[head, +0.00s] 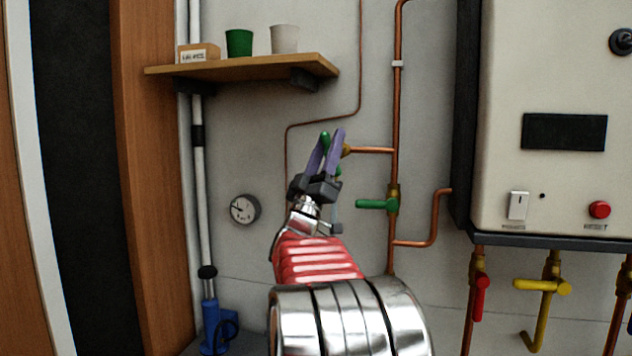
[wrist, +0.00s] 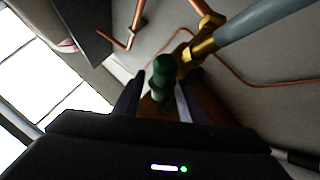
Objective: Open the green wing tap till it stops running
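The green wing tap (wrist: 162,70) sits between the two fingers of my gripper (wrist: 158,92) in the wrist view. Its upper wing also shows in the head view (head: 325,138), between the purple fingers of my gripper (head: 326,150). A small green part shows just below the fingers. The tap is on a brass fitting (head: 346,150) at the end of a short copper branch pipe. My gripper is open around the wing, with a narrow gap visible on the left in the wrist view. The fingers hide part of the tap. I see no running water.
A green lever tap (head: 375,204) is just below right on the vertical copper pipe (head: 397,110). A gauge (head: 244,209) is at left, a shelf (head: 250,68) with pots above. The boiler (head: 550,90) is at right, with red (head: 481,285) and yellow (head: 540,286) taps below.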

